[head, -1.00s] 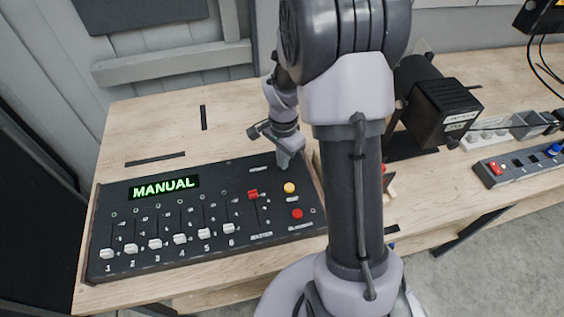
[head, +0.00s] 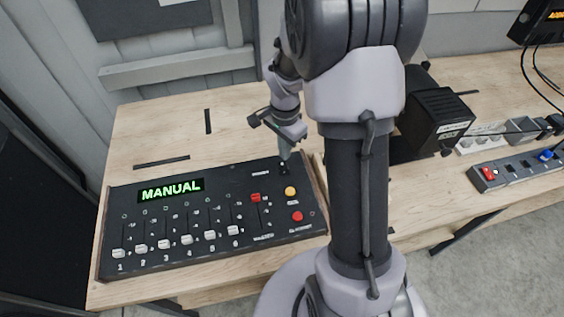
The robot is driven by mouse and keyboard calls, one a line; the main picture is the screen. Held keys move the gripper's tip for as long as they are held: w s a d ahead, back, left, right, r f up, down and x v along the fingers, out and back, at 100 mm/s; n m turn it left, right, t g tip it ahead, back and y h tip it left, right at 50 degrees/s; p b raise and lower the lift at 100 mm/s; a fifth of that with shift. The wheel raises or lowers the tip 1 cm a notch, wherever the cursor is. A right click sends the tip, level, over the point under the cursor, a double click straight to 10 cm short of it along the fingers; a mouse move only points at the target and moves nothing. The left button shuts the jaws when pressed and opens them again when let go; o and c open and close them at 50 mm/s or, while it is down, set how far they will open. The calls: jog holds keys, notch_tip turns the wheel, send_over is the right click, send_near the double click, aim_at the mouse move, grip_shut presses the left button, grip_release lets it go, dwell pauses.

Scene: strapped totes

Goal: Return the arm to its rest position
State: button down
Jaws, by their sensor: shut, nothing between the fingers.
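My gripper (head: 284,152) is shut and empty. It points down over the top right corner of the black fader console (head: 135,262), close above a small dark switch (head: 284,168); I cannot tell whether it touches. My arm rises in front of the camera and hides part of the bench behind it. The console's green display (head: 171,190) reads MANUAL. A yellow button (head: 290,192) and a red button (head: 297,216) are at its right side, near a red fader (head: 256,198). Several white faders (head: 188,240) line its lower part.
The console lies on a wooden bench (head: 160,125) with black tape strips (head: 162,162). A black lamp-like device (head: 437,118) stands to the right of my arm. Beyond it are a power strip (head: 515,168), plugs and cables. The bench behind the console is clear. A grey wall is at the back.

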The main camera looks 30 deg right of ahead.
jog(key=s+a+r+n+t+b, duration=0.3)
jog(key=s+a+r+n+b, duration=0.3)
jog(key=s+a+r+b, duration=0.3)
jog(key=s+a+n+t+y+b, duration=0.2)
jog(key=s+a+n, duration=0.2)
jog(key=s+a, duration=0.3)
jog(key=shift+s+a+n+t+b, duration=0.15)
jog(key=shift+s+n+t+b, duration=0.25)
jog(key=shift+s, duration=0.25)
